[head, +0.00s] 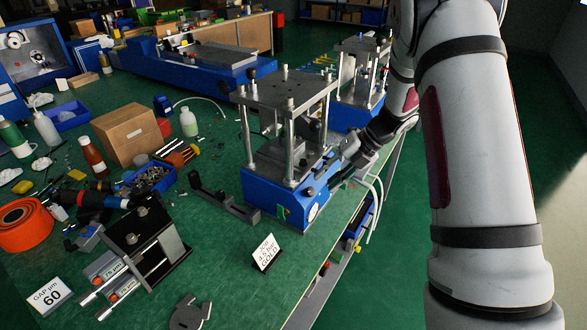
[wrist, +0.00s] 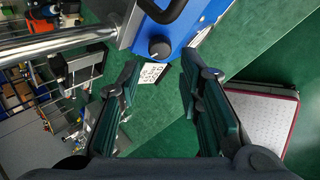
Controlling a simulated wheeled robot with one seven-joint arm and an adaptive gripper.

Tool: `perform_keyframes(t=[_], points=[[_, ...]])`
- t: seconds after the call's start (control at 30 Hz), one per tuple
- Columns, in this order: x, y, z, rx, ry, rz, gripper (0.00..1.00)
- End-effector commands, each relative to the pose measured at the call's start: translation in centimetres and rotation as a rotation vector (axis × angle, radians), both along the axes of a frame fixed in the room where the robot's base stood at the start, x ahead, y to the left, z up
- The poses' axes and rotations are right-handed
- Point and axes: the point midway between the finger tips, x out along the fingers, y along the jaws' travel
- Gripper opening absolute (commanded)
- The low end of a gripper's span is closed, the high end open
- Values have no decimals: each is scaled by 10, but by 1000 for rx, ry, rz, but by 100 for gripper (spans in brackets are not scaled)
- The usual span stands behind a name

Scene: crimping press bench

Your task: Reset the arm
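My gripper (wrist: 164,78) is open in the wrist view, with its two dark green-grey fingers apart and nothing held between them. In the head view my gripper (head: 345,168) is small and partly merged with the press behind it. My arm comes down from the upper right and reaches to the right side of the near blue crimping press (head: 285,212). In the wrist view the blue press body (wrist: 175,28) with a black knob and a black handle lies just beyond the fingertips. I cannot tell whether the gripper touches the press.
A white card marked GOLD (head: 267,252) stands in front of the press. A second press (head: 358,80) stands behind it. A cardboard box (head: 127,134), bottles and tools crowd the left bench. Green floor (head: 545,150) is clear to the right.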

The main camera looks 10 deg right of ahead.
Motion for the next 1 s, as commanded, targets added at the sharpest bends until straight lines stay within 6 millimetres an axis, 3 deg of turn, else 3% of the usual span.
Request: perform_keyframes(t=[0.17, 0.37, 0.7, 1.0], points=[[-2, 2, 7, -8, -22, 30, 33], [-21, 16, 51, -72, -178, 265, 33], [-83, 43, 136, -250, -545, 872, 33], [-149, 56, 189, -428, -830, 1435, 33]])
